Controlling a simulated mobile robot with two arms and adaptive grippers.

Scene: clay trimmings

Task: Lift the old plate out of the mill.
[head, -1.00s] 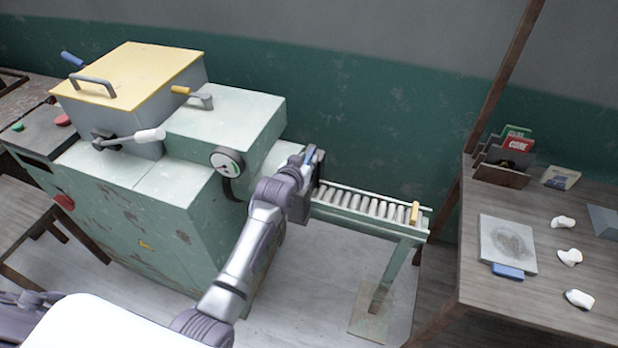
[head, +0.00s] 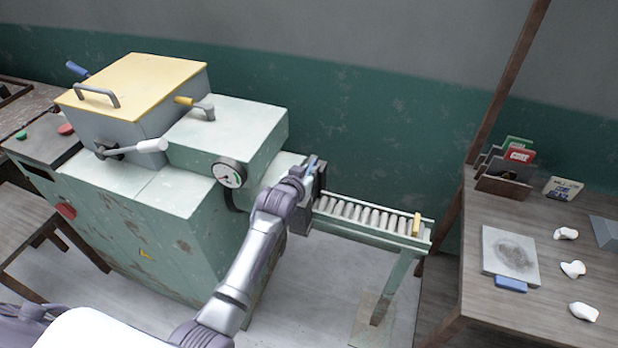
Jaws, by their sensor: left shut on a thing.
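The mill (head: 150,225) is a worn pale green machine with a yellow-lidded hopper (head: 130,80). My left gripper (head: 309,172) is at the outlet end of the mill, where a dark holder (head: 320,182) stands before the roller track. It is shut on a small blue part (head: 314,163), which looks like the tab of the old plate. The rest of that plate is hidden by the gripper and the holder, so I cannot tell how far it sits in. My right gripper is not in view.
A roller track (head: 370,217) runs right from the outlet. On the wooden table (head: 480,300) at right lie a grey plate (head: 500,244) with a dark patch and blue tab, several white lumps (head: 572,269), and a rack (head: 503,181) of cards. Levers (head: 150,146) stick out from the mill.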

